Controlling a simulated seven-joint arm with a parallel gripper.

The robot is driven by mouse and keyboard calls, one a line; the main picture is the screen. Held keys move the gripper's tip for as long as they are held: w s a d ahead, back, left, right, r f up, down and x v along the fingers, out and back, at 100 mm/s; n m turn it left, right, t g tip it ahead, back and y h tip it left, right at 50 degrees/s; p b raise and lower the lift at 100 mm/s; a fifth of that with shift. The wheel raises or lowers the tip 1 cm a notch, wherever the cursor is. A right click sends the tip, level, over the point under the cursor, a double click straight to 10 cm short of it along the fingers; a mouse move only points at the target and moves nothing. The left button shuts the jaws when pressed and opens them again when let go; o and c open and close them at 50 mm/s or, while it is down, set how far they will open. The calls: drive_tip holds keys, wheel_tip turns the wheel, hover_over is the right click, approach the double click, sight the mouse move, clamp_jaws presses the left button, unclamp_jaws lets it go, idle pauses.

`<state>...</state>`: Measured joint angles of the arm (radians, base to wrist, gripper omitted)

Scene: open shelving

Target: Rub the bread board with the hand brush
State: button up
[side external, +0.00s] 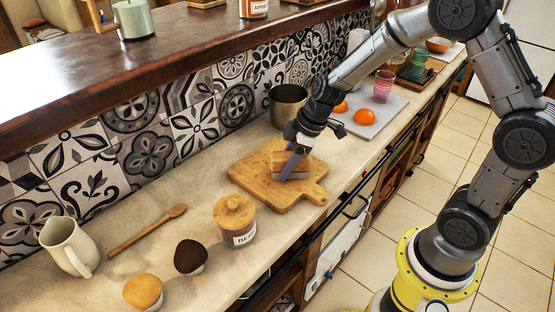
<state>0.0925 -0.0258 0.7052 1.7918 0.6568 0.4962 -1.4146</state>
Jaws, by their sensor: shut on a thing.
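The wooden bread board (257,178) lies flat on the counter in the middle of the view, its handle pointing to the lower right. The hand brush (302,165) is a small wooden block above the middle of the board, partly hidden by my fingers. My gripper (290,166) points down over the board and is shut on the hand brush. The brush looks to be at the board's surface, but I cannot tell whether it touches. Its underside is hidden.
A metal pot (288,104) stands close behind the board. A lidded jar (235,219) stands to its lower left. A grey tray (386,110) with orange fruit (364,117) and a cup (382,86) lies to the upper right. A wooden spoon (147,230) and white pitcher (69,247) are at left.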

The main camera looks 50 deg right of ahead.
sight(279, 187)
drive_tip(key=shift+s, duration=1.25)
drive_tip(key=shift+s+a, duration=0.15)
drive_tip(key=shift+s, duration=0.05)
drive_tip(key=shift+w+a, duration=0.2)
drive_tip(key=shift+a, duration=0.5)
drive_tip(key=shift+w, duration=6.4)
drive_tip(key=shift+w+a, duration=0.35)
drive_tip(key=shift+a, duration=0.35)
drive_tip(key=shift+s, duration=6.75)
drive_tip(key=shift+s+r, duration=0.15)
drive_tip(key=shift+r, duration=0.05)
wheel_tip(279, 187, up, 8)
drive_tip(key=shift+f, duration=0.15)
